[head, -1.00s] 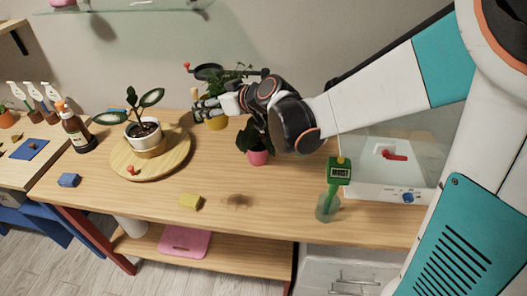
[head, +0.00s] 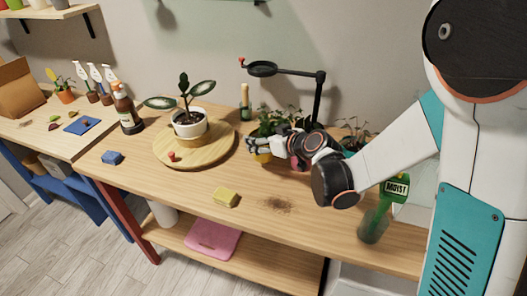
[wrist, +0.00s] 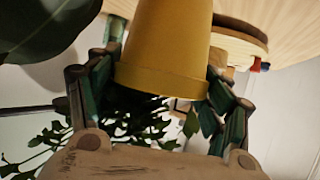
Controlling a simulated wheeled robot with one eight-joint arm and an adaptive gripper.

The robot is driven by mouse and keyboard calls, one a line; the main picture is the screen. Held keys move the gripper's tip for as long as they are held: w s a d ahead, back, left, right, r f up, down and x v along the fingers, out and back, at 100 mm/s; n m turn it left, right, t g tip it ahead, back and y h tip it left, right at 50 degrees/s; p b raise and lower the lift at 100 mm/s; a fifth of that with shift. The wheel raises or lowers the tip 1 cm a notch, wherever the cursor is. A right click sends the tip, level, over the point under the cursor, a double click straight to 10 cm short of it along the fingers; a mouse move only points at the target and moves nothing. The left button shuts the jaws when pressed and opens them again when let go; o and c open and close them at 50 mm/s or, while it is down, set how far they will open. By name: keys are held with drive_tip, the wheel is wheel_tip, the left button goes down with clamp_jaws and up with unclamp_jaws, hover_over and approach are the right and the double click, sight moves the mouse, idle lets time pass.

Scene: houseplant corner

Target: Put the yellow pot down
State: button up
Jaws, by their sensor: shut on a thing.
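The yellow pot (head: 262,157) holds a leafy green plant (head: 280,121). It is at the right of the round wooden board, at or just above the tabletop (head: 240,178); I cannot tell if its base touches. My gripper (head: 256,146) is shut on the pot from the right and hides part of it. In the wrist view the yellow pot (wrist: 165,50) fills the middle, with its rim toward the picture's bottom and leaves below. My fingers (wrist: 160,88) are on both sides of it near the rim.
The round board (head: 222,150) bears a white pot (head: 190,125) and a red-topped item. A yellow sponge (head: 225,197) and a dirt patch (head: 276,204) lie in front. A black lamp stand (head: 318,95) is behind. A green MOIST marker (head: 396,188) stands at right.

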wheel_tip(320, 180, down, 4)
drive_tip(key=shift+f+b, duration=0.15)
drive_tip(key=shift+b, duration=0.75)
drive_tip(key=o, duration=0.9)
drive_tip(key=shift+f, duration=0.1)
drive_tip(key=shift+c, duration=0.2)
drive_tip(key=shift+o, duration=0.7)
